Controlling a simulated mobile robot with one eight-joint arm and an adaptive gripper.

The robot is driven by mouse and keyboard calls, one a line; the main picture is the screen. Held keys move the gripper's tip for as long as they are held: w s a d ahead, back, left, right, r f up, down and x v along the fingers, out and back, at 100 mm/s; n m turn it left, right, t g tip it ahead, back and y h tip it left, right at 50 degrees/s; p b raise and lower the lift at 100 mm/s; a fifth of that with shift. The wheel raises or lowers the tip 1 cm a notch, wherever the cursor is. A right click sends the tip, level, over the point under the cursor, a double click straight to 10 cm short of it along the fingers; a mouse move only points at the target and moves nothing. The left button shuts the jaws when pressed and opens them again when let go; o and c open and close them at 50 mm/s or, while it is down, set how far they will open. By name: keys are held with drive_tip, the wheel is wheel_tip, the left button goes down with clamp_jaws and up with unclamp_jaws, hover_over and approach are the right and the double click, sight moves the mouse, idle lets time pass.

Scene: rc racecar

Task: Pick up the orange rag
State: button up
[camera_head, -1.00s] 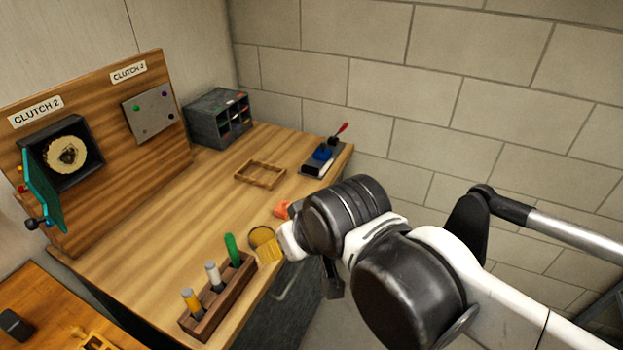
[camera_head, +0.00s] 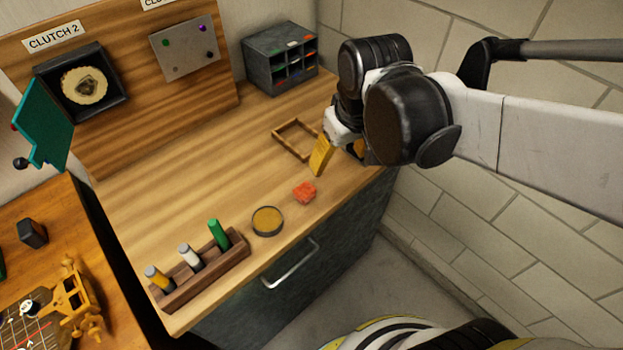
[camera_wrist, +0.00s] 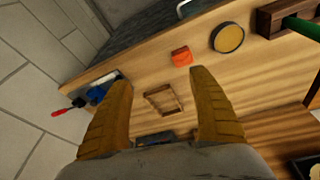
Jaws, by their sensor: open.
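The orange rag (camera_head: 304,192) is a small crumpled piece lying on the wooden workbench (camera_head: 190,165), near its front edge. It also shows in the wrist view (camera_wrist: 181,56), beyond and between the yellow fingertips. My gripper (camera_head: 338,155) is above the bench, behind and to the right of the rag in the head view, and apart from it. In the wrist view my gripper (camera_wrist: 163,82) has its two yellow fingers spread with nothing between them. In the head view one finger is partly hidden by my wrist.
A round tin (camera_head: 267,221) sits left of the rag. A wooden rack (camera_head: 200,270) holds several coloured tubes. An empty wooden frame (camera_head: 294,141) lies behind the rag. A blue tool with a red handle (camera_wrist: 98,93) is on the bench. A grey organizer (camera_head: 280,60) stands at the back.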

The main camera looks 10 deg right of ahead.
sight(304, 190)
drive_tip(key=w+a+f+n+g, duration=0.1)
drive_tip(key=a+f, duration=0.1)
drive_tip(key=w+a+f+n+g, duration=0.1)
drive_tip(key=a, duration=0.1)
drive_tip(key=w+a+f+g, duration=0.1)
drive_tip(key=w+a+f, duration=0.1)
drive_tip(key=a, duration=0.1)
drive_tip(key=shift+f+n+h+p, duration=0.3)
drive_tip(key=shift+f+n+p, duration=0.05)
drive_tip(key=shift+n, duration=0.05)
wheel_tip(304, 190, down, 5)
drive_tip(key=shift+f+b, duration=0.1)
drive_tip(key=shift+b, duration=0.85)
wheel_tip(304, 190, down, 6)
drive_tip(key=b, duration=0.3)
drive_tip(key=shift+w+d, duration=0.15)
drive_tip(key=c, duration=1.1)
